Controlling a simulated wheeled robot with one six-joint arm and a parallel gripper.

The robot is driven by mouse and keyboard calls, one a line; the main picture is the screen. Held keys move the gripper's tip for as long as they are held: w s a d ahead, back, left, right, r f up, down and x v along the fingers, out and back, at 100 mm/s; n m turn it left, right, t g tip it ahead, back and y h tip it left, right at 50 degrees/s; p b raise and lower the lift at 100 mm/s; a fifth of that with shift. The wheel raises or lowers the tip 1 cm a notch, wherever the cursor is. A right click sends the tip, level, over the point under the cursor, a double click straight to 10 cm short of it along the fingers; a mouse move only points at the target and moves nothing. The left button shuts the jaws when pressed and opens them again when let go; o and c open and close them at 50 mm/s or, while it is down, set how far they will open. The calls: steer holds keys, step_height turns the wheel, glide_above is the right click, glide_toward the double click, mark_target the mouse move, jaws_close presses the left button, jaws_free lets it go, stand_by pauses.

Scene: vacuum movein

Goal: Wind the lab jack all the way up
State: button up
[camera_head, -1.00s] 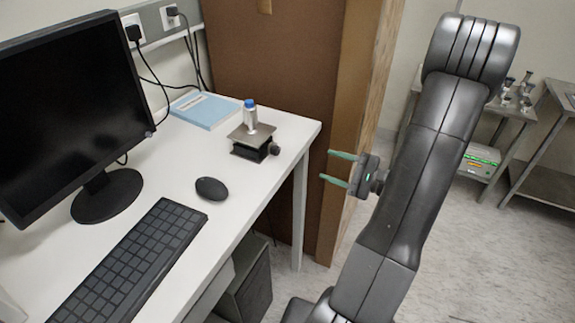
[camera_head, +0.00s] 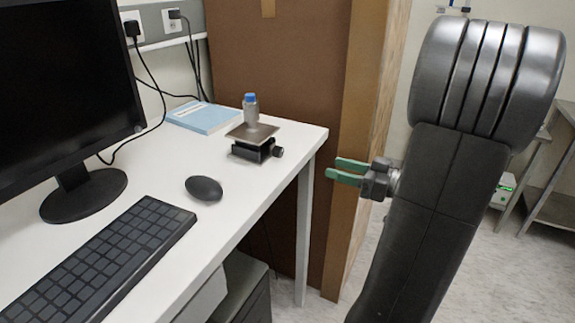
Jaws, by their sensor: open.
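The lab jack (camera_head: 251,134) stands on the white desk near its far right corner. It has a flat metal top plate, a dark base and a black knob (camera_head: 278,152) on its right side. The top plate sits low above the base. A small clear bottle with a blue cap (camera_head: 250,109) stands upright on the plate. My gripper (camera_head: 340,171) has green fingers that point left toward the desk. It is open and empty, to the right of the jack and apart from it, beyond the desk's right edge.
A black mouse (camera_head: 204,189), a keyboard (camera_head: 98,263) and a monitor (camera_head: 66,105) are on the desk (camera_head: 166,224). A blue book (camera_head: 204,117) lies behind the jack. A tall brown cardboard box (camera_head: 276,61) stands behind the desk. Free floor shows at the right.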

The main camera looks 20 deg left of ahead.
mark_target(282, 154)
steer(key=a, duration=0.4)
steer(key=a+p, duration=0.1)
steer(key=a, duration=0.4)
steer(key=w+a, duration=0.1)
steer(key=a, duration=0.3)
steer(key=shift+a, duration=0.4)
steer(key=shift+c, duration=0.2)
steer(key=c, duration=1)
steer(key=shift+o, duration=0.2)
